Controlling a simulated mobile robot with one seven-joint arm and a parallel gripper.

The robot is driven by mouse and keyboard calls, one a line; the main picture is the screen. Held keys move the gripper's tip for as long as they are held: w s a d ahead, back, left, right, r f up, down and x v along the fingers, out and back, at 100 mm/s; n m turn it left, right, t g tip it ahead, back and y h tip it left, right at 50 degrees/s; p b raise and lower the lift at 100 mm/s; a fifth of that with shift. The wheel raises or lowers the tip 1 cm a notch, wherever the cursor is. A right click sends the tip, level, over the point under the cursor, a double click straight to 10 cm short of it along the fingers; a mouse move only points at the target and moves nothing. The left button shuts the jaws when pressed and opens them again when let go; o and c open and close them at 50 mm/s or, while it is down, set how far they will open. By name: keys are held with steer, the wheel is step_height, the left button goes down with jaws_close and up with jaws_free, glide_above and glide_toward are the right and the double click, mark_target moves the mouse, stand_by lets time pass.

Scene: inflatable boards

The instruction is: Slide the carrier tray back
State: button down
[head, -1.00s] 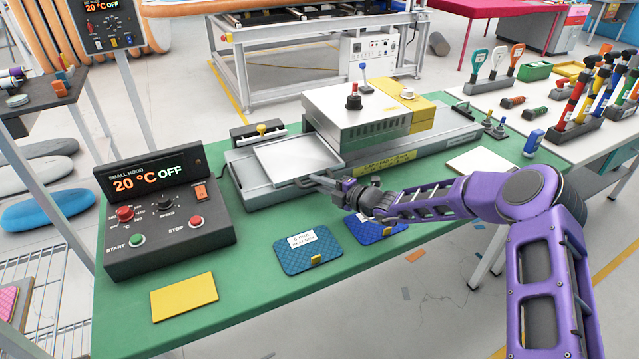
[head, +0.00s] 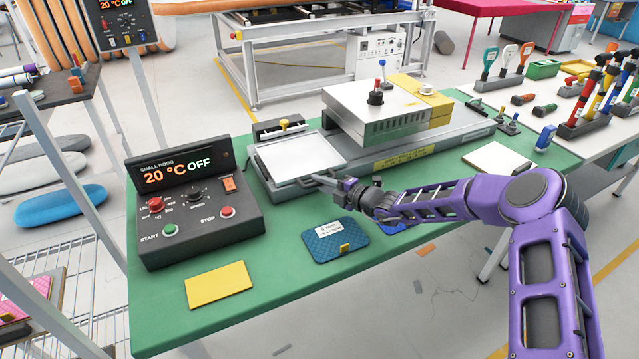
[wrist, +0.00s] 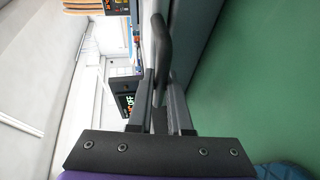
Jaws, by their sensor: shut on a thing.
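The carrier tray (head: 298,156) is a flat silver plate at the left end of a long grey rail bed (head: 262,183), to the left of the white hood (head: 380,110). Its dark handle (head: 325,181) sticks out at the front right corner. My gripper (head: 343,185) is shut on this handle, reaching in from the right. In the wrist view the handle (wrist: 162,42) runs between the two fingers (wrist: 160,95). The exact contact is partly hidden by the fingers.
A black control box (head: 197,205) reading 20 °C OFF stands close left of the rail bed.

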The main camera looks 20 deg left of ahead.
steer(key=shift+s+a, duration=0.15)
steer(key=shift+s, duration=0.1)
steer(key=c, duration=0.8)
jaws_free()
steer(key=shift+c, duration=0.2)
steer(key=shift+d+r, duration=0.1)
steer(key=shift+d, duration=0.45)
steer(key=p+v, duration=0.1)
steer(key=v, duration=1.5)
steer(key=shift+s+d, duration=0.15)
